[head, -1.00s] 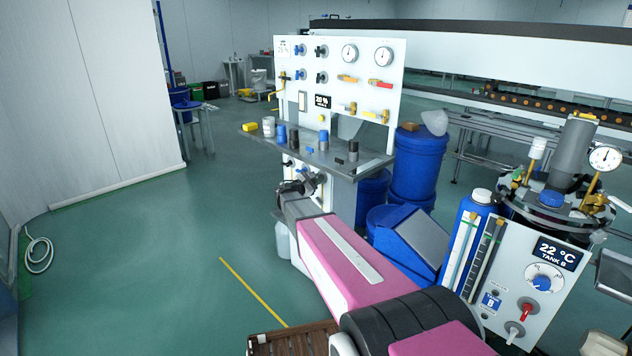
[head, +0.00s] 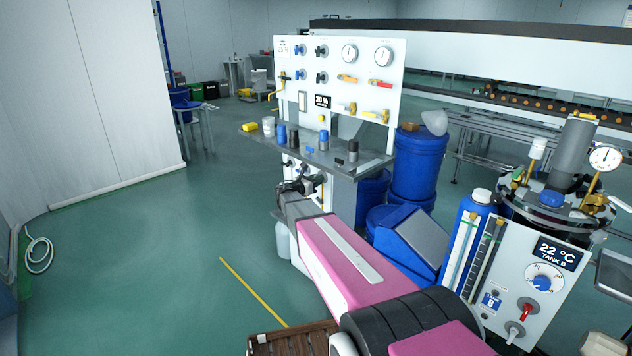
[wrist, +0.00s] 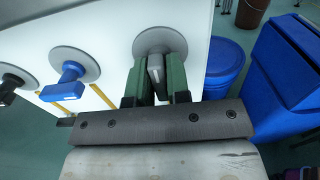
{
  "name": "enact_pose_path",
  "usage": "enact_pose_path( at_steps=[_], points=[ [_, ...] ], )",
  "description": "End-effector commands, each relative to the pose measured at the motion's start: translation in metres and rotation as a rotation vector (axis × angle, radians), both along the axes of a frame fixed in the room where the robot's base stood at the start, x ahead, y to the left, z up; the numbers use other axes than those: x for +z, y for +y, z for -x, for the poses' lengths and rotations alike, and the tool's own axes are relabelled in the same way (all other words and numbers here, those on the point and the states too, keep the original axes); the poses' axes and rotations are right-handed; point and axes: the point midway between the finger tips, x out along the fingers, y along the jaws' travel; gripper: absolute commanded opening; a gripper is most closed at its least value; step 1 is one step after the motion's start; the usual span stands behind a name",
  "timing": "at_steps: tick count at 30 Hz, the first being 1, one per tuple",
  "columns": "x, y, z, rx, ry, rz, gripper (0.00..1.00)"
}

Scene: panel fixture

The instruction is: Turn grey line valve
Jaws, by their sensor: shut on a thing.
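The grey valve handle (wrist: 156,70) stands out from a round grey disc on the white panel in the wrist view. My gripper (wrist: 157,82) has its two green fingers on either side of the handle and is shut on it. Part of the handle is hidden between the fingers. A blue valve handle (wrist: 68,84) and a black one (wrist: 12,84) are to its left, apart from my fingers. In the head view my gripper (head: 306,184) is at the low panel under the bench, where my wrist hides most of the valves.
The grey bench top (head: 312,154) with small bottles juts out above my gripper. Blue drums (head: 418,164) and a blue bin (wrist: 285,60) stand close on the right. The white tank panel (head: 530,290) is at the lower right.

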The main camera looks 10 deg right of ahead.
Motion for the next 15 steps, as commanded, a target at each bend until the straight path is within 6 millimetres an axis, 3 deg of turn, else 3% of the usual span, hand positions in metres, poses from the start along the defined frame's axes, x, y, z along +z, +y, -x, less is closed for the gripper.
enact_pose_path(
  at_steps=[11, 12, 13, 15],
  points=[
    [-0.0013, 0.0006, 0.0011, 0.000, 0.004, -0.002, 0.00],
    [-0.0012, 0.0006, 0.0011, 0.000, 0.004, -0.002, 0.30],
    [-0.0011, 0.0007, 0.0010, 0.000, 0.003, -0.002, 0.38],
    [-0.0009, 0.0005, 0.0009, 0.000, 0.003, -0.002, 0.38]
  ],
)
